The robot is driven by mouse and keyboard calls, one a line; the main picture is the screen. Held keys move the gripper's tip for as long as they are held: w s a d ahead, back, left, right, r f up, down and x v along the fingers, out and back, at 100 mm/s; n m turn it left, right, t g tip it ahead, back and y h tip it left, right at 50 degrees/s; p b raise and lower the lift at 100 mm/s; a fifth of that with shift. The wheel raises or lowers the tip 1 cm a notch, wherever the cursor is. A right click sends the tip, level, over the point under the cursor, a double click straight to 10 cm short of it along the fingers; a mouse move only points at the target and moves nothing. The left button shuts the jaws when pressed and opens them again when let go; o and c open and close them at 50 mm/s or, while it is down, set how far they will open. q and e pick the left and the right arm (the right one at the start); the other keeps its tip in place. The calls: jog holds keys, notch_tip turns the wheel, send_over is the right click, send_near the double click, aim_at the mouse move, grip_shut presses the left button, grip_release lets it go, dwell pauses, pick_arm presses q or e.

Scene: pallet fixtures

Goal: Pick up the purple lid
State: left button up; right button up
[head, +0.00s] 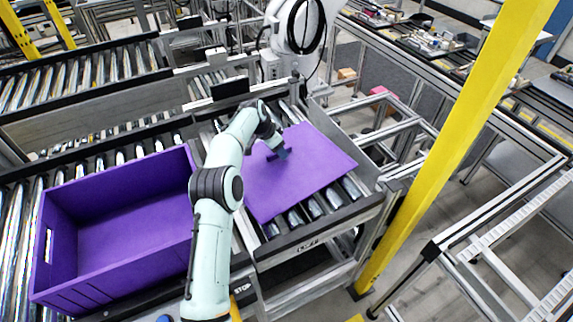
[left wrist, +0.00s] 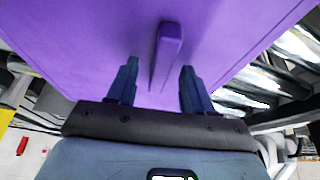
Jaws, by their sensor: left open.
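The purple lid (head: 308,172) is a flat panel lying on the roller conveyor right of the open purple crate (head: 128,222). My left gripper (head: 282,153) is over the lid's middle. In the left wrist view the lid (left wrist: 95,35) fills the upper part, with a raised purple handle (left wrist: 170,40) standing up from it. My left gripper (left wrist: 155,85) is open, its two dark fingers either side of the handle's line, with the handle between and slightly beyond the tips. Whether the fingers touch the lid is unclear. My right gripper is not in view.
The lid rests on metal rollers (head: 350,188) inside the conveyor frame. A yellow post (head: 455,140) stands to the right. A white robot arm (head: 303,30) stands behind the lid. The crate is empty.

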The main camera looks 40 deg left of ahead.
pick_arm(q)
jog(key=shift+f, duration=0.25)
dwell(0.4)
grip_shut()
